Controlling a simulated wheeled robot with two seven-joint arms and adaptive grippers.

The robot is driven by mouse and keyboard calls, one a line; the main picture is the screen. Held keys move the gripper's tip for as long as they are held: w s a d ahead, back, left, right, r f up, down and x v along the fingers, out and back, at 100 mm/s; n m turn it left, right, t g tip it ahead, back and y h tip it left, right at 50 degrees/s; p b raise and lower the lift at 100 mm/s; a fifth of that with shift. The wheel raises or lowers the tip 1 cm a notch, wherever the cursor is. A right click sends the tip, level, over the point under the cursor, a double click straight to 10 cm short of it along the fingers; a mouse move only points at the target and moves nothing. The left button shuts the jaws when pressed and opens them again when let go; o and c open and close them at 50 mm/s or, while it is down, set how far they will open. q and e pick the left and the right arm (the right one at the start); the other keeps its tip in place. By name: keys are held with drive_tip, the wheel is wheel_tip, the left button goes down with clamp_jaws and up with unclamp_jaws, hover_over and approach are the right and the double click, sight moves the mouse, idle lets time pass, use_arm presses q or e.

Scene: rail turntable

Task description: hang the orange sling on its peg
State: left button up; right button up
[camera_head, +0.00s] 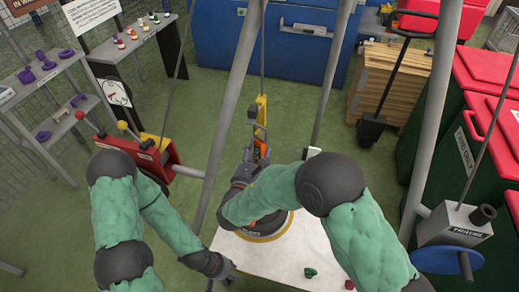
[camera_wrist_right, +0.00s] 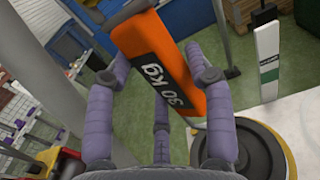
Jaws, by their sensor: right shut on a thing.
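The orange sling (camera_wrist_right: 158,62), with a dark panel marked "30 kg", stands tilted between the fingers of my right gripper (camera_wrist_right: 160,92) in the wrist view. In the head view only a small orange part (camera_head: 259,151) shows, beside the dark right gripper (camera_head: 248,170). The right gripper is shut on the sling, above the far side of the white table. A yellow hook block (camera_head: 262,110) on a cable is just beyond it. My left gripper (camera_head: 224,270) is low at the table's left corner; its finger opening is unclear. I cannot make out the sling's peg.
A round black disc with a yellow rim (camera_head: 262,237) lies on the white table (camera_head: 325,240), partly behind my right arm. Grey poles (camera_head: 228,105) rise around the table. A red box with levers (camera_head: 150,155) is left; a grey winch (camera_head: 455,225) is right.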

drive_tip(key=v, duration=0.6)
drive_tip(key=shift+s+p, duration=0.35)
idle(0.7)
drive_tip(key=shift+a, duration=0.1)
